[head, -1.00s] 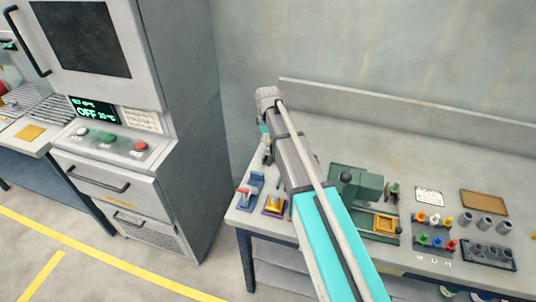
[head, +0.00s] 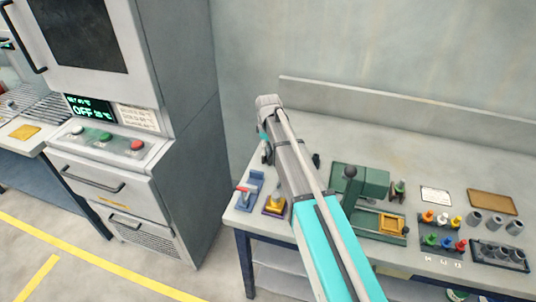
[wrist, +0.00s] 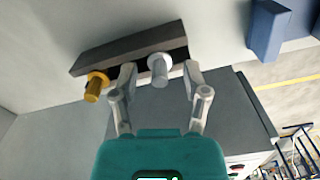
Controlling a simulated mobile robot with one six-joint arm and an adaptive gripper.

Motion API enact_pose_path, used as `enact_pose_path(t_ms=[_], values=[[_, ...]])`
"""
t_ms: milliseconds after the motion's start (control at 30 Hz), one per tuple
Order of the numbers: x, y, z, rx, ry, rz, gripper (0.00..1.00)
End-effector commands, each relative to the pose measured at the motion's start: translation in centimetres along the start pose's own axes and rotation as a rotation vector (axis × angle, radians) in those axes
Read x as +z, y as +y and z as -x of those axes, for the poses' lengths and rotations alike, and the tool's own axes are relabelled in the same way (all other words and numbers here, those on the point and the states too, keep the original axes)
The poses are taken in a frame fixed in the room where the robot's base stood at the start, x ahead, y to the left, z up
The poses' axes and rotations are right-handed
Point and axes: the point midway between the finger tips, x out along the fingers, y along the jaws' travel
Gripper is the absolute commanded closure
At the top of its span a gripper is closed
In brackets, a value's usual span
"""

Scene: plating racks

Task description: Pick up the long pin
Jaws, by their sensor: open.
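In the wrist view a dark bar-shaped rack (wrist: 120,52) holds a silver pin (wrist: 160,72) and a gold-coloured pin (wrist: 95,88). The silver pin points toward the camera and lies between the fingers of my gripper (wrist: 160,66), with a gap on each side. My gripper is open and holds nothing. The gold pin is outside the left finger. Which of the two is the long pin, I cannot tell, since both are seen nearly end-on. In the head view my arm hides the rack and pins.
In the head view a green machine (head: 372,183) stands on the bench right of my arm. Coloured pegs (head: 430,240) and grey cylinders (head: 495,222) are farther right. A blue fixture (head: 250,188) sits at the bench's left end, near the tall grey cabinet (head: 175,110).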

Motion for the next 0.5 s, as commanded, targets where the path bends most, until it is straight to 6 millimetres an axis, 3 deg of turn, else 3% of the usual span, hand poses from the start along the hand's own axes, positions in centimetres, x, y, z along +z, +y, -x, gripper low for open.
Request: enact_pose_path(t_ms=[467, 500], values=[[0.0, 0.0, 0.04, 0.0, 0.0, 0.0, 0.41], [0.0, 0.0, 0.04, 0.0, 0.0, 0.0, 0.48]])
